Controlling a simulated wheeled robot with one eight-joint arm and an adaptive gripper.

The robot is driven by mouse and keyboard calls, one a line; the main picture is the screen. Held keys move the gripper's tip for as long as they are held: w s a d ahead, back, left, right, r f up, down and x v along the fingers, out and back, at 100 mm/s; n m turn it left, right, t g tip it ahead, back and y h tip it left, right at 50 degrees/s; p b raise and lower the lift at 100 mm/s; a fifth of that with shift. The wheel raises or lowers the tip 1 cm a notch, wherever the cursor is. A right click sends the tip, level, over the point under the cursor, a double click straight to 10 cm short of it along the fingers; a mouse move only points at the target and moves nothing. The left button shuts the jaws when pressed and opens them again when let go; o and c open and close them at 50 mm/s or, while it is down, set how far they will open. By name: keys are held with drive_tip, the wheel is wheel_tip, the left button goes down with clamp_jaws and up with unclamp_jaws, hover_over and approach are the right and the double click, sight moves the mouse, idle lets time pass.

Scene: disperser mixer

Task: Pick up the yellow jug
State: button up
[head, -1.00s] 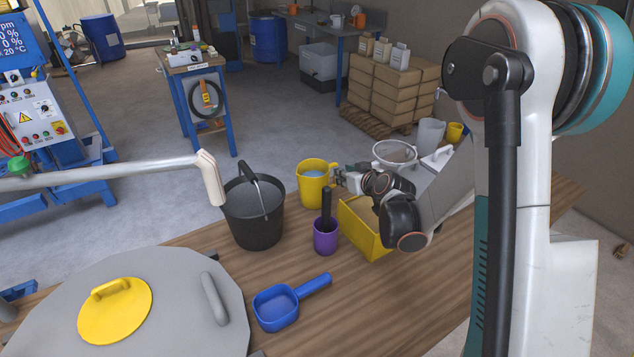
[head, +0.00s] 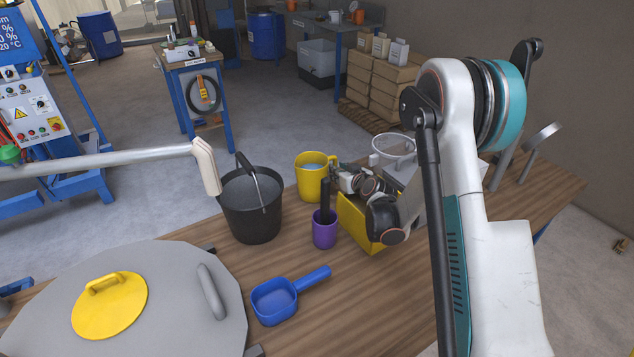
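The yellow jug (head: 311,181) stands upright on the wooden bench near its back edge, with pale liquid or a pale inside showing at the top. Its handle is on the right side. My gripper (head: 337,176) is at the jug's handle, reaching in from the right. The fingers are small and partly hidden by the handle and the wrist, so I cannot tell whether they are closed on it.
A black bucket (head: 249,212) stands left of the jug. A purple cup (head: 324,236) with a dark handle in it and a yellow bin (head: 354,222) are in front. A blue scoop (head: 275,302) lies nearer. A clear sieve-like vessel (head: 392,148) stands behind my wrist.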

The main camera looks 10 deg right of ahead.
drive_tip(key=shift+w+a+f, duration=0.15)
drive_tip(key=shift+w+f, duration=0.1)
drive_tip(key=shift+w, duration=0.4)
clamp_jaws()
wheel_tip(320, 180, up, 20)
drive_tip(key=p, duration=0.6)
drive_tip(key=shift+p, duration=0.3)
